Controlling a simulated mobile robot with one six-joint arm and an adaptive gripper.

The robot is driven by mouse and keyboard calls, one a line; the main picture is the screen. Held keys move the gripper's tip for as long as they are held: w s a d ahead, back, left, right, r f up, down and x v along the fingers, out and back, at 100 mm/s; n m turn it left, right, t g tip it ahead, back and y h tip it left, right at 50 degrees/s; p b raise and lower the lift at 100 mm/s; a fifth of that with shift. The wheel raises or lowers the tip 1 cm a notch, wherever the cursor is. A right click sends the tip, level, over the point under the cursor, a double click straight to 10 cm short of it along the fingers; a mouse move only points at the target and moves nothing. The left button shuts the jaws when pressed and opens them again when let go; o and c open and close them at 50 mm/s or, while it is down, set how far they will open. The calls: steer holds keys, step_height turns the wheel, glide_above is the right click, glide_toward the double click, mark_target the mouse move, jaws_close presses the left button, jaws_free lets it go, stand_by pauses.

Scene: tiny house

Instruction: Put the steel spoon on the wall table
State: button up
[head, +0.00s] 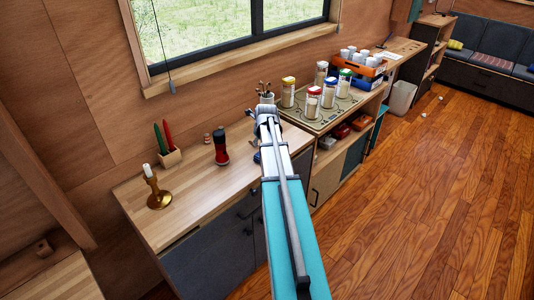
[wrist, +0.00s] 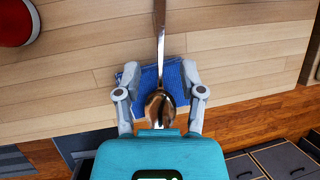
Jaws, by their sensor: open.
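The steel spoon (wrist: 160,45) shows in the wrist view, its bowl lying over a folded blue cloth (wrist: 149,79) and its handle pointing away to the top edge. My gripper (wrist: 160,68) is open, with one finger on each side of the spoon and gaps between. In the head view my gripper (head: 267,112) is above the wooden counter (head: 190,200); my arm hides the spoon there. A bare wooden surface (head: 60,282) is at the lower left and a wooden table (head: 402,47) stands against the wall farther back; I cannot tell which is the wall table.
Several jars (head: 312,104) stand on the stove top beyond. The wooden floor (head: 430,200) at right is mostly clear.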

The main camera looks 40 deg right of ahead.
steer(key=shift+s+b+x, duration=0.15)
steer(key=shift+b+x, duration=0.6)
steer(key=shift+x, duration=0.1)
steer(key=shift+s+b+x, duration=0.15)
steer(key=shift+b+x, duration=0.6)
steer(key=shift+x, duration=0.05)
steer(key=shift+b+x, duration=0.7)
steer(key=shift+x, duration=0.25)
steer(key=shift+r, duration=0.1)
jaws_close()
